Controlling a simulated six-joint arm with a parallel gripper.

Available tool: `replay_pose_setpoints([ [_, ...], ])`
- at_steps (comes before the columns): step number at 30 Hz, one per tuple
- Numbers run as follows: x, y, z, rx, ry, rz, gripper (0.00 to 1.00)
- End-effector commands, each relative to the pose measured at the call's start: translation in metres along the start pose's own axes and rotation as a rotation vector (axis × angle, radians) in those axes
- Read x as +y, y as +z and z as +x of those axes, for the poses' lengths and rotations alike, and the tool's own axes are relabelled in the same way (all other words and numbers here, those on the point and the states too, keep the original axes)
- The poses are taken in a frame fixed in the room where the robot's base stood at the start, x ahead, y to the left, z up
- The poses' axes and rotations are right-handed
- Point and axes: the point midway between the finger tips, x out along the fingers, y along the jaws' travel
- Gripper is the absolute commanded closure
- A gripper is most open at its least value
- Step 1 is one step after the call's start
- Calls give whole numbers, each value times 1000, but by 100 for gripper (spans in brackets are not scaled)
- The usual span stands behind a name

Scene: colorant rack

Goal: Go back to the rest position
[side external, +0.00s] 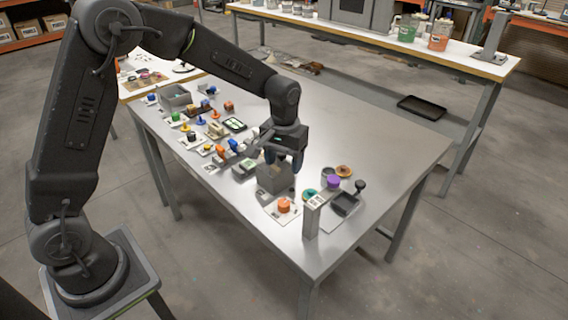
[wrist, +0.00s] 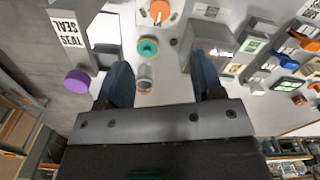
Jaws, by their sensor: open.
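My gripper (side external: 284,160) is over the metal table (side external: 365,120), near the grey box (side external: 272,180). In the wrist view its two blue-grey fingers (wrist: 160,85) are spread wide apart. A small clear-grey jar (wrist: 145,78) shows between them, apart from both fingers. A teal ring-like piece (wrist: 148,46) lies beyond the jar. The orange piece (side external: 283,205) sits on a white card near the table's front edge. The purple piece (side external: 333,182) stands to the right; it also shows left of the fingers in the wrist view (wrist: 77,82). No piece is seen in the gripper.
A grey post (side external: 311,216), lettered "SEAL TEST" in the wrist view (wrist: 70,40), stands at the front edge. A dark tray (side external: 345,204) is beside it. Several small coloured items and a grey bin (side external: 176,97) crowd the left side. The table's right rear is clear.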

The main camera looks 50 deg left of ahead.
Motion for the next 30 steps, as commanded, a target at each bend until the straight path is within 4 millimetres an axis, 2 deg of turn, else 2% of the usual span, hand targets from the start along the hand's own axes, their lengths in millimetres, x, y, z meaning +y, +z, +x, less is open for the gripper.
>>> replay_pose_setpoints([
  [6, -1, 3, -7, 10, 3, 5, 39],
  [8, -3, 8, -18, 27, 9, 15, 39],
  [11, -8, 24, -47, 70, 22, 42, 39],
  [15, -21, 60, -91, 150, 43, 97, 39],
  [21, -42, 120, -133, 265, 65, 175, 39],
  [25, -55, 159, -148, 341, 74, 225, 39],
  [30, -70, 202, -152, 428, 80, 281, 39],
])
